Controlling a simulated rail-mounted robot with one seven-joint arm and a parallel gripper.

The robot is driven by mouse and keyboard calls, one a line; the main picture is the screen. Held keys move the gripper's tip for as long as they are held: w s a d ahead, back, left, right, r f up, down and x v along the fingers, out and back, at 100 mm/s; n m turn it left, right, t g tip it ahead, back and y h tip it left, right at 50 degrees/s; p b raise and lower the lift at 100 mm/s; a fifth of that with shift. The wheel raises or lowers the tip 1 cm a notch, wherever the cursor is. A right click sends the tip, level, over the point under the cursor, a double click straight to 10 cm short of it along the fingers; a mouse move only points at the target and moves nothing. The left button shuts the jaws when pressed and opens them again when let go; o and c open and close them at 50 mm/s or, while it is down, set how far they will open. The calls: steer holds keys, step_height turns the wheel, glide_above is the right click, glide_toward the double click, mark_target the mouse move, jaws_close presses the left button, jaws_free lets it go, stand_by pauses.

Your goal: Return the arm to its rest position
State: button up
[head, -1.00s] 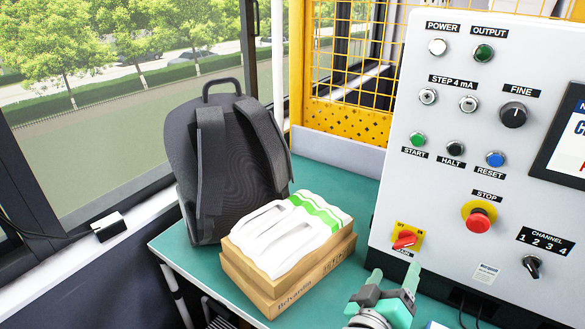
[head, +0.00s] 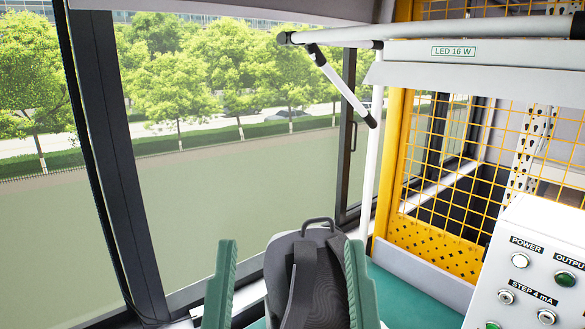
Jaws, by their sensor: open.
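My gripper (head: 289,285) shows at the bottom of the head view. Its two green fingers point up and stand wide apart, with nothing held between them. The dark grey backpack (head: 318,262) shows beyond the fingers, in the gap between them; the right finger covers part of its side. The rest of my arm is below the frame.
The control panel (head: 545,250) stands at the lower right, with the yellow mesh guard (head: 440,262) behind it. A lamp labelled LED 16 W (head: 480,65) hangs at the upper right. The green bench (head: 415,300) is partly visible. Windows fill the left.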

step_height(320, 180, up, 25)
steer(key=p, duration=2)
steer(key=shift+a+f+p, duration=0.15)
steer(key=shift+f+p, duration=0.05)
steer(key=shift+p, duration=0.1)
